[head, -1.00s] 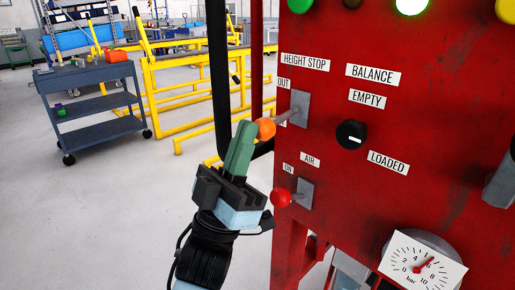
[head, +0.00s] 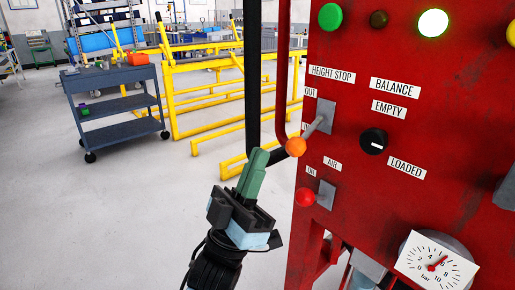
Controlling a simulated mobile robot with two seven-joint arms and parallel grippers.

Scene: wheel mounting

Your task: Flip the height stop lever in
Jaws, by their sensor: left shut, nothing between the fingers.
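The height stop lever has an orange knob (head: 296,147) and a grey plate (head: 327,113) on the red panel (head: 430,110). It slants down and left from the plate, its knob below the OUT label (head: 310,92) and close to a label that is mostly hidden. My left gripper (head: 258,156) has green fingers, shut and empty, pointing up. Its tips are just left of the orange knob, with a small gap in the picture. My right gripper is not in view.
A red-knobbed air lever (head: 305,197) sits just below, right of my left gripper. The panel also has a black balance dial (head: 374,141) and a pressure gauge (head: 437,265). A dark vertical post (head: 254,80) and yellow rails (head: 205,95) stand behind. Floor at left is open before a cart (head: 115,105).

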